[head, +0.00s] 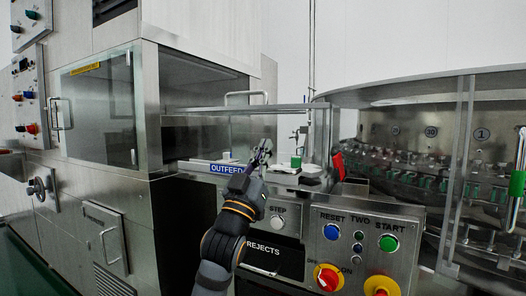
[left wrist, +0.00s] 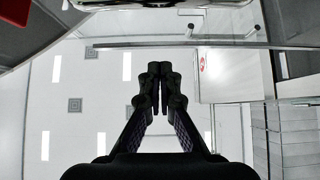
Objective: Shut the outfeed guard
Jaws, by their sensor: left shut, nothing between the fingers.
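The outfeed guard is a clear panel with a steel edge (head: 240,109) and a bar handle (head: 245,95). In the head view it looks raised and roughly level above the outfeed bay, behind the blue OUTFEED label (head: 226,169). My left gripper (head: 264,150) is shut and empty, pointing up in front of the bay, below the panel edge. Its fingers also show closed together in the left wrist view (left wrist: 159,68), with a steel rail (left wrist: 190,45) beyond the tips. Whether the fingers touch the guard cannot be told. My right gripper does not show.
A button panel (head: 350,247) with red, yellow, green and blue controls stands right of my arm. A green and white item (head: 296,161) sits in the bay. A glazed cabinet door (head: 100,105) is left; the rotary washer (head: 430,150) is right.

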